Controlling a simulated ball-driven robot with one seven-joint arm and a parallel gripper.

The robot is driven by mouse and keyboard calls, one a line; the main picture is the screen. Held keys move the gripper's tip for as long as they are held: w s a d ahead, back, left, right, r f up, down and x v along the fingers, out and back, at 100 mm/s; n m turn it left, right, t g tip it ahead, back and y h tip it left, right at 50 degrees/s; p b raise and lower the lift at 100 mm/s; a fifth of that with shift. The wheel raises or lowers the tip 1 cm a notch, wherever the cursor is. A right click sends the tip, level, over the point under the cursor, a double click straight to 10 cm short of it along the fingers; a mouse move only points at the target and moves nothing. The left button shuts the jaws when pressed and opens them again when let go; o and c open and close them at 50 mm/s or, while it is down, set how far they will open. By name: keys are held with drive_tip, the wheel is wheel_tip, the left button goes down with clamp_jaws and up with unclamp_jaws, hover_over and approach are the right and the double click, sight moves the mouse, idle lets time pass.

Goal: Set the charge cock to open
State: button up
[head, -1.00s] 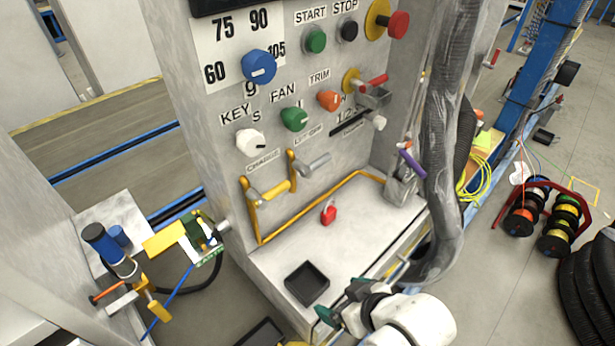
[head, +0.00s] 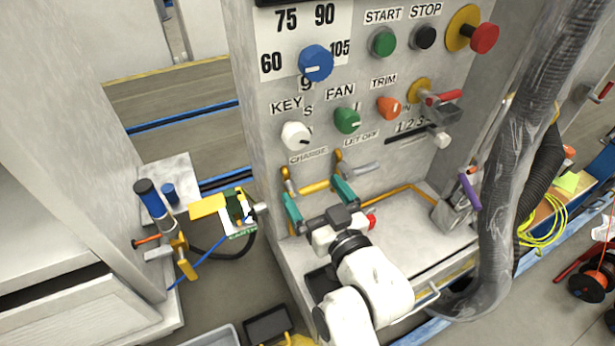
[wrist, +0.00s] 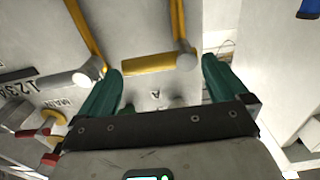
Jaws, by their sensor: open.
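The charge cock (head: 315,187) is a yellow lever under the CHARGE label on the grey panel. Its handle lies roughly level, pointing right from its pivot at the left. My gripper (head: 313,191) is open in front of it, one green finger near each end of the handle. In the wrist view the yellow handle (wrist: 150,64) lies across the gap between the fingertips of my gripper (wrist: 164,66), with a grey round end near the right finger. I cannot tell whether the fingers touch it.
A grey-handled lift-off cock (head: 362,168) sits close to the right of my gripper. Above are the white key knob (head: 296,135) and green fan knob (head: 347,120). A clear-wrapped hose (head: 520,150) hangs at the right. A red padlock (head: 371,221) is partly hidden by my gripper.

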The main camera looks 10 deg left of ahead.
sight(310, 189)
drive_tip(key=shift+x, duration=2.35)
drive_tip(key=shift+s, duration=0.1)
drive_tip(key=c, duration=1.2)
